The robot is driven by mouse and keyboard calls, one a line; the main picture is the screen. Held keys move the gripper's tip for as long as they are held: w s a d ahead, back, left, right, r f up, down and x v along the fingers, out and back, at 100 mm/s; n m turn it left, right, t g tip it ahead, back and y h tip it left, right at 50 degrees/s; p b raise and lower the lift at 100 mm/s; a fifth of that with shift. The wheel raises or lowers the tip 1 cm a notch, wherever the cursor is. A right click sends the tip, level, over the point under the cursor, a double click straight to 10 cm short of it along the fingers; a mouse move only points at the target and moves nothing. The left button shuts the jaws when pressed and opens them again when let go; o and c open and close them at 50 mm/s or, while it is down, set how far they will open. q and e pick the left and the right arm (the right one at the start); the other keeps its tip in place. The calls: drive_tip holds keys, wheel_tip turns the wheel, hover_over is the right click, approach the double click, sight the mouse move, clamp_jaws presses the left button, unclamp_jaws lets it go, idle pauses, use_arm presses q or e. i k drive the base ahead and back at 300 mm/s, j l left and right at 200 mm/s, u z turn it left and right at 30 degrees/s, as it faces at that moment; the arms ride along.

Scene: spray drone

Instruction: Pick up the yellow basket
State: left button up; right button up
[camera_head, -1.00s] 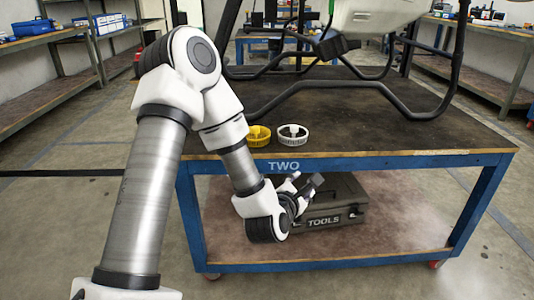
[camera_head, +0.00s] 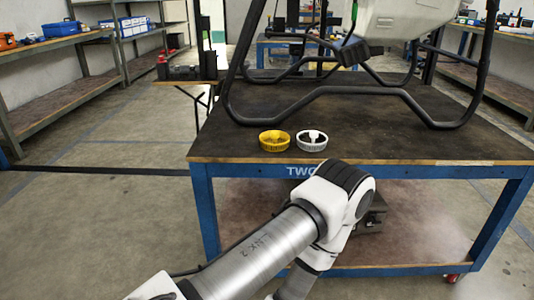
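The yellow basket (camera_head: 273,143) is small, round and shallow. It sits near the front edge of the blue-framed table (camera_head: 400,145), left of and close beside a similar white basket (camera_head: 311,145). Both look open at the top, with something inside each that is too small to make out. My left arm comes in from the lower left and bends in front of the table, below the baskets. Its gripper cannot be made out at the bottom of the view. My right gripper is not in view.
A large black tubular frame (camera_head: 365,91) with a pale body above stands on the table behind the baskets. A dark toolbox (camera_head: 372,215) on the lower shelf is mostly hidden by my arm. The tabletop left of the yellow basket is clear.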

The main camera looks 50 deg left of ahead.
sight(272, 141)
drive_tip(key=u, duration=1.5)
drive_tip(key=l, duration=0.2)
drive_tip(key=i+u, duration=0.05)
